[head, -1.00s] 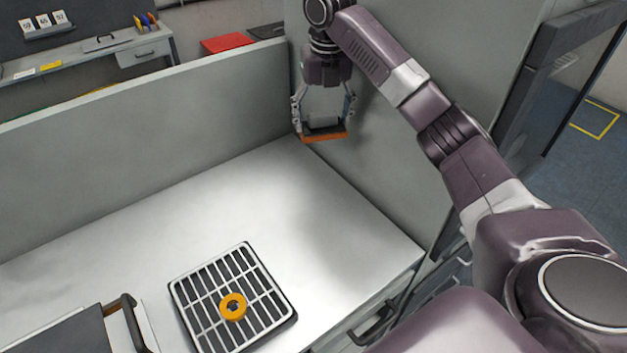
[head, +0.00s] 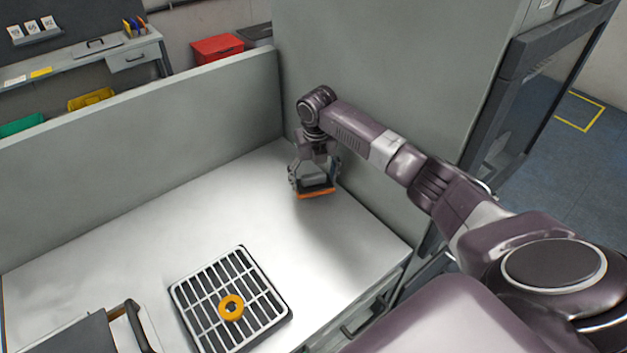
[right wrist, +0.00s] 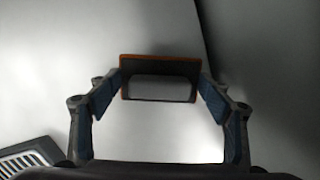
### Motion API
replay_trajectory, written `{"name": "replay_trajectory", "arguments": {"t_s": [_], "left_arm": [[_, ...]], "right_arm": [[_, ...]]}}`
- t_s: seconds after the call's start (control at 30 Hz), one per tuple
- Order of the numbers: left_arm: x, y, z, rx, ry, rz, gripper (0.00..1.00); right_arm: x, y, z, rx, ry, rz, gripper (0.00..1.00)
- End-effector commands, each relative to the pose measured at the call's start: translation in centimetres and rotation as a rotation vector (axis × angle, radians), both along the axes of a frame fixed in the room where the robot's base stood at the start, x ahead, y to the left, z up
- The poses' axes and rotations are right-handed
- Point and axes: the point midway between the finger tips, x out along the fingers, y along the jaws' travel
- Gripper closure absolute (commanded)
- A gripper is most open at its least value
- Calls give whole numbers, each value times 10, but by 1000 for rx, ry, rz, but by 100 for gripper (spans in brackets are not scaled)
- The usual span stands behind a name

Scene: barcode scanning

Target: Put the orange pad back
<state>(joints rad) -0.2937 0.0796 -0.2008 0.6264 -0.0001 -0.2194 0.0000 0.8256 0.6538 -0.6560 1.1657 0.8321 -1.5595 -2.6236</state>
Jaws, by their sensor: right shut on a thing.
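The orange pad (head: 316,194) is a flat orange-edged block with a dark top and a grey handle-like piece. My right gripper (head: 315,180) is shut on it, near the back right corner of the white worktop. In the right wrist view the pad (right wrist: 160,65) sits between the two blue-padded fingers (right wrist: 160,95), its orange rim showing around a dark face and a pale grip. The pad appears close above the worktop; I cannot tell whether it touches. My left gripper is not in view.
A slotted grey tray (head: 181,290) with an orange ring (head: 231,307) lies at the front of the worktop (head: 120,260). Grey panels (head: 370,90) stand behind and to the right. A dark box with a handle (head: 138,327) is at front left. The middle is clear.

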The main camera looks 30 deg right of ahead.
Motion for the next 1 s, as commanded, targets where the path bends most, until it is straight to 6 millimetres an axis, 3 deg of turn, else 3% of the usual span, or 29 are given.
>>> {"name": "replay_trajectory", "arguments": {"t_s": [0.13, 0.53, 0.57, 0.7, 1.0], "left_arm": [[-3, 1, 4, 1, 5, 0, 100], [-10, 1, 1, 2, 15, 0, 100], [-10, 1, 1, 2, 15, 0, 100], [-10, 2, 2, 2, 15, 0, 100], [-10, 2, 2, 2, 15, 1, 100]], "right_arm": [[0, 0, -16, 0, 0, -1, 47], [0, 0, -21, -1, -2, 0, 47], [0, 0, -22, -1, -2, 0, 27], [0, 0, -21, 0, -1, 0, 12], [0, 0, -20, 0, -1, 0, 11]]}}
